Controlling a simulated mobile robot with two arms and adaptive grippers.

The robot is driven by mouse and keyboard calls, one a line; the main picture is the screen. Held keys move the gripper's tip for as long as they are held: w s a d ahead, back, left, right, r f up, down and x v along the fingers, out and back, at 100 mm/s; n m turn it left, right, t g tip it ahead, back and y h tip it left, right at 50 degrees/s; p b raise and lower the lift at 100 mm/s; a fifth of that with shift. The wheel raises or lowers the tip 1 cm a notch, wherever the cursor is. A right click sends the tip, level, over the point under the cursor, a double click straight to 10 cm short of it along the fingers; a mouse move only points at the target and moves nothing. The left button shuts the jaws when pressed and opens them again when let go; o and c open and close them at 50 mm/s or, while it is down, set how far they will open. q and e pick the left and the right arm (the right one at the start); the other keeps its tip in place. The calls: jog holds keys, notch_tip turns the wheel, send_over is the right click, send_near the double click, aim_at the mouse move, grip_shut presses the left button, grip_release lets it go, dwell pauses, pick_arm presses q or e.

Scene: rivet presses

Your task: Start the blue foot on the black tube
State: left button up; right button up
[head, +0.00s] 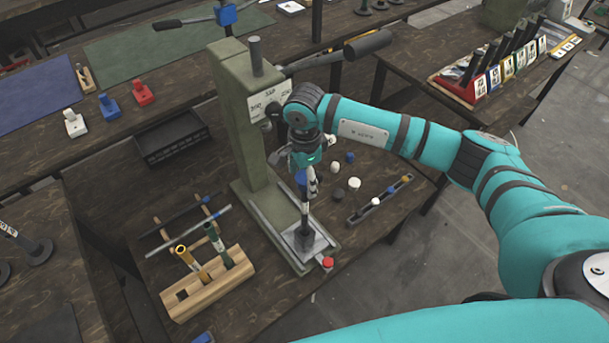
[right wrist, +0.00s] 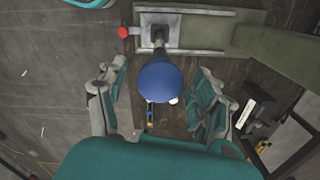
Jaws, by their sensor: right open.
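The black tube (head: 304,222) stands upright on the plate of the green press. The blue foot (head: 301,179) is at the tube's upper end, just below my right gripper (head: 306,160). In the right wrist view the blue foot (right wrist: 160,82) covers the near end of the black tube (right wrist: 159,40). The fingers of my right gripper (right wrist: 160,102) stand open on both sides of the foot, with gaps visible. How far the foot sits on the tube is hidden. My left gripper is not in view.
The press column (head: 243,120) and its lever (head: 366,45) rise close to my right arm. A red button (head: 328,262) is at the base's front. A wooden block (head: 207,283) holds tubes at left. Small caps, including a white one (head: 354,183), lie right of the press.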

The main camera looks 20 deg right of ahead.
aim_at(304, 176)
jog(key=shift+r, duration=0.1)
notch_tip(304, 176, up, 7)
jog(key=shift+r, duration=0.5)
